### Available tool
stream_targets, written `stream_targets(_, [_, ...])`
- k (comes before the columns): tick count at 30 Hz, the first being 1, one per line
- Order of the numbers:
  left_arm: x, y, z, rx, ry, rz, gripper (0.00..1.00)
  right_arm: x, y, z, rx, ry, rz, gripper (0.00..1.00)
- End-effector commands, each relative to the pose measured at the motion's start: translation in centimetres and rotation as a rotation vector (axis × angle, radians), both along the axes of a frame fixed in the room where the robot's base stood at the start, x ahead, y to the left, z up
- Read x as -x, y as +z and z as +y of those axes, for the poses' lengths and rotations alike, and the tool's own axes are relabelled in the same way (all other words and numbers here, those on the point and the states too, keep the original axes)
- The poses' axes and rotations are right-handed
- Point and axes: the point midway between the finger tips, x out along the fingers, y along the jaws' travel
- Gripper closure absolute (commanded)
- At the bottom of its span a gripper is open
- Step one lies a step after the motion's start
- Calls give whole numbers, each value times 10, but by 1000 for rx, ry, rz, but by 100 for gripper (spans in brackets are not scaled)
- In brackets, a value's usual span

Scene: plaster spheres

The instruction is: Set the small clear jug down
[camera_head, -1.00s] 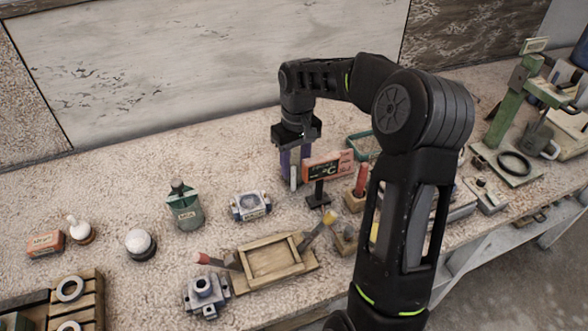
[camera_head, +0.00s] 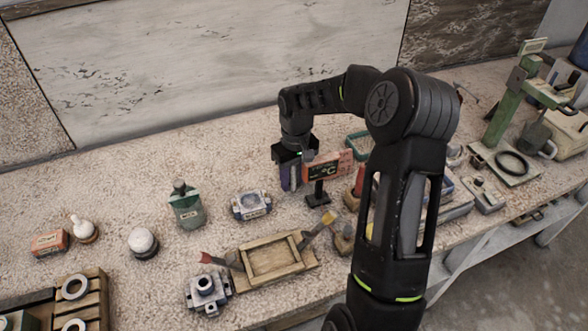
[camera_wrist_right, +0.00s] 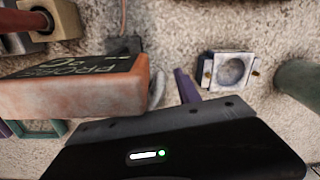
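My right gripper (camera_head: 289,177) points down over the bench, just left of the orange sign. Its purplish fingers are close to the bench top; whether they touch it I cannot tell. In the right wrist view one purple finger (camera_wrist_right: 185,86) shows beyond the dark gripper body, beside a small pale grey piece (camera_wrist_right: 157,90). I cannot make out the small clear jug for certain; the pale piece may be part of it. The fingers' gap is too small and hidden to judge. My left gripper is not in view.
The orange sign (camera_head: 328,166) on a black stand is very close on the right. A blue-white block (camera_head: 251,205) and a green bottle (camera_head: 187,207) stand to the left. A wooden tray (camera_head: 262,284) lies in front. Bare bench (camera_head: 225,165) is free behind the bottle.

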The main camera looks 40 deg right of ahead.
Motion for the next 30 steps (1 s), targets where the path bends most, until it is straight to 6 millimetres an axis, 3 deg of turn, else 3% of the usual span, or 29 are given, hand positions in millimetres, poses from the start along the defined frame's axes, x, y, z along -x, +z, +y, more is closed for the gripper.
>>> stream_targets(8, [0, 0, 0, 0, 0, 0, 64, 0, 0, 0, 0, 0, 0, 60])
stream_targets(22, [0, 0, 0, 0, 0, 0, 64, 0, 0, 0, 0, 0, 0, 99])
stream_targets(30, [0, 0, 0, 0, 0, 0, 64, 0, 0, 0, 0, 0, 0, 100])
